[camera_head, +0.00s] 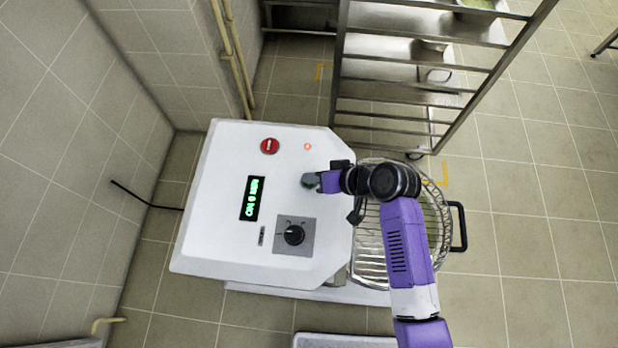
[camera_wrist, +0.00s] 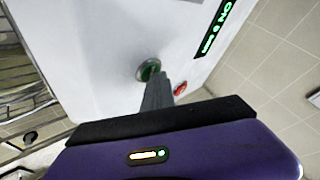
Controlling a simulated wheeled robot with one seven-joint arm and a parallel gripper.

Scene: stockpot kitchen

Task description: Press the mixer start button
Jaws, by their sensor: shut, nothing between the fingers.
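The white mixer (camera_head: 225,180) stands left of centre in the head view, its control panel facing up. The green button (camera_head: 308,180) is at the panel's right side, partly covered by my gripper (camera_head: 318,182). In the wrist view the green button (camera_wrist: 148,68) sits in a round metal ring. My gripper (camera_wrist: 156,83) is shut and empty there, its fingertips over the edge of the button. I cannot tell whether they touch it. The display (camera_head: 252,198) is lit green and appears to read "ON 0 MIN".
A red button (camera_head: 269,146), a small orange-red lamp (camera_head: 308,146) and a black knob (camera_head: 294,234) share the panel. A wire bowl guard (camera_head: 433,200) is on the mixer's right. A metal rack (camera_head: 400,90) stands behind. Tiled walls are at the left.

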